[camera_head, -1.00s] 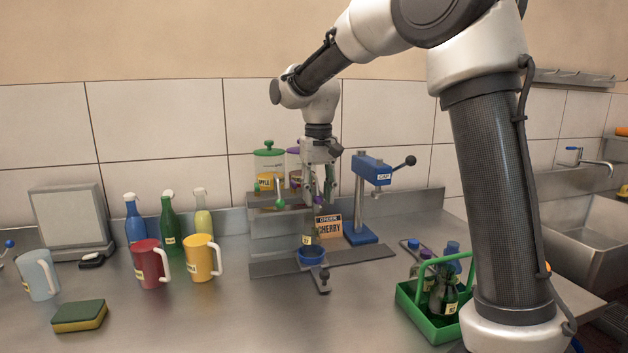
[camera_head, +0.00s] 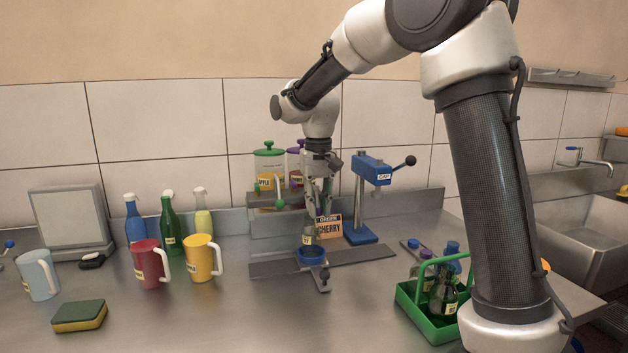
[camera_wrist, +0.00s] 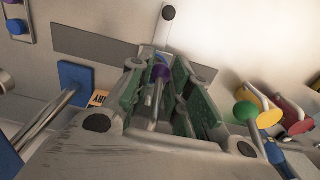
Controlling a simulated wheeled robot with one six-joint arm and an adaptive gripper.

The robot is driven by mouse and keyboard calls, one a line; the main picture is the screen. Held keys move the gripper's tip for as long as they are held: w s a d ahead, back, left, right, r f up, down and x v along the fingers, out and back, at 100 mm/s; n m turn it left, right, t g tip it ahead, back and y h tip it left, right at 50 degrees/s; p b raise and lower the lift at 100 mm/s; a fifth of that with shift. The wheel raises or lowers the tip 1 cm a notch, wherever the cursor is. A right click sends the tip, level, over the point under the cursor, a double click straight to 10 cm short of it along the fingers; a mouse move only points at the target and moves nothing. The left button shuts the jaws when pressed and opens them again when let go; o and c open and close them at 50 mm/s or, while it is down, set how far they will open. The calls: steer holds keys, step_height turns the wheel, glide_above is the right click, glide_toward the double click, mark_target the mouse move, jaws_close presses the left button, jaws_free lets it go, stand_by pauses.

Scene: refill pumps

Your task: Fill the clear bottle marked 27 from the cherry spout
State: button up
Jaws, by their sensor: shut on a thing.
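A bottle with a pale label (camera_head: 308,238) stands in the blue holder (camera_head: 311,258) below the spouts; its number is too small to read. The purple-lidded jar (camera_head: 294,160) is behind my arm, its label partly hidden. A card reading CHERRY (camera_head: 328,229) stands beside the bottle. My gripper (camera_head: 322,208) is low in front of the purple-lidded jar, above and right of the bottle. In the wrist view my gripper (camera_wrist: 160,95) has its green-padded fingers around the purple-knobbed lever (camera_wrist: 160,73). The fingers hide the spout and most of the lever.
A green-lidded jar (camera_head: 268,162) with a green-knobbed lever (camera_head: 280,203) is just left. A blue cap press (camera_head: 372,170) stands close on the right. A green crate (camera_head: 412,306) holds several bottles. Mugs (camera_head: 201,258) and a sponge (camera_head: 79,315) are left; the front counter is clear.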

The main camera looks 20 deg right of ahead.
steer(key=shift+f, duration=0.95)
stand_by(5.5)
step_height(320, 180, up, 4)
steer(key=shift+f, duration=0.1)
steer(key=o, duration=0.4)
steer(key=shift+r, duration=0.3)
steer(key=o, duration=0.5)
steer(key=shift+s+r, duration=0.85)
steer(key=shift+r, duration=0.3)
steer(key=shift+s+r, duration=0.8)
steer(key=shift+r, duration=0.35)
steer(key=shift+s+r, duration=0.85)
steer(key=shift+r, duration=0.3)
